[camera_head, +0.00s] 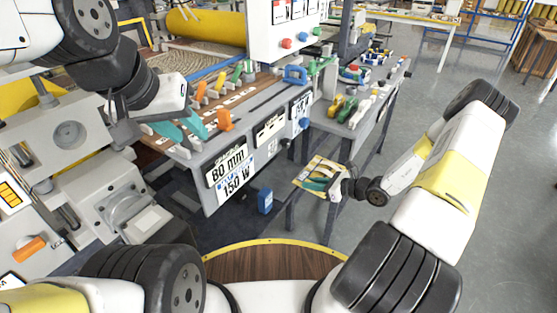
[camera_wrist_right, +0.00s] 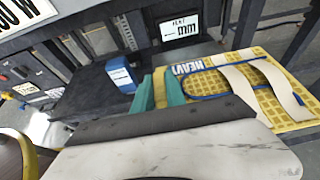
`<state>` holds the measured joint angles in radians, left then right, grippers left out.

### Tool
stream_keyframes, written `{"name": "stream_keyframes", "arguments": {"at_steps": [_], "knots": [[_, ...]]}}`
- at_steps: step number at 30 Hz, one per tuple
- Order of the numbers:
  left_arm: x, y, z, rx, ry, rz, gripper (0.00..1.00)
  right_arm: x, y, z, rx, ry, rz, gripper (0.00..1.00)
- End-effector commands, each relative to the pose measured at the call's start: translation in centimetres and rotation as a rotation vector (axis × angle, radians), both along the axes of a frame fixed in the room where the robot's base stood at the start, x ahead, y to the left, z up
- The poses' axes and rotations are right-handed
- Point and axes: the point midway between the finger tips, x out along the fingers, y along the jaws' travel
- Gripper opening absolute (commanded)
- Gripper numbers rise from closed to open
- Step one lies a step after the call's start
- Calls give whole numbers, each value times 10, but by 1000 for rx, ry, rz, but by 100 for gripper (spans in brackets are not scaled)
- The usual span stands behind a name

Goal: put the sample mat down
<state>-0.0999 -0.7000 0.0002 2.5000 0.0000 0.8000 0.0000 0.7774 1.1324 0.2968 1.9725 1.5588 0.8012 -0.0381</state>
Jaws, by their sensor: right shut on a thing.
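The sample mat (camera_head: 309,171) is a yellow mesh piece with pale strips and a blue cord. In the right wrist view the mat (camera_wrist_right: 304,80) spreads to the right and shows a label reading "HEAVY" in part. My right gripper (camera_head: 322,184) is shut on the edge of the mat and holds it off the floor, in front of the bench. Its teal fingers (camera_wrist_right: 158,90) show at the mat's left edge. My left gripper (camera_head: 182,128) has its teal fingers apart, over the left part of the bench front, with nothing seen between them.
A long grey bench (camera_head: 190,167) carries signs reading 80 mm and 150 W. Orange, yellow and green clamps and a blue clamp (camera_head: 295,75) stand on it. More tools lie on its right part. A blue box (camera_head: 265,200) is below the bench front. Open floor lies at right.

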Motion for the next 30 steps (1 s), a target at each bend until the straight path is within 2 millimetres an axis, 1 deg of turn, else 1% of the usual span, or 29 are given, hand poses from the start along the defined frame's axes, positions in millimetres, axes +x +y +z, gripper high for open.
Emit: {"name": "stream_keyframes", "arguments": {"at_steps": [1,3,6,8,11,18,22,25,30], "knots": [[0,0,0,0,0,0,36,-2,4,-17,-2,4,5,0],[0,0,0,0,0,0,36,-5,6,-34,-10,5,7,0],[0,0,0,0,0,0,36,-4,11,-46,-17,2,11,0],[0,0,0,0,0,0,36,0,18,-48,-19,1,13,0],[0,0,0,0,0,0,36,13,36,-48,-18,1,15,0],[0,0,0,0,0,0,36,52,89,-48,-18,0,14,0],[0,0,0,0,0,0,36,71,116,-48,-18,0,14,0],[0,0,0,0,0,0,36,82,130,-48,-19,1,13,0],[0,0,0,0,0,0,36,91,141,-48,-19,2,10,0]]}}
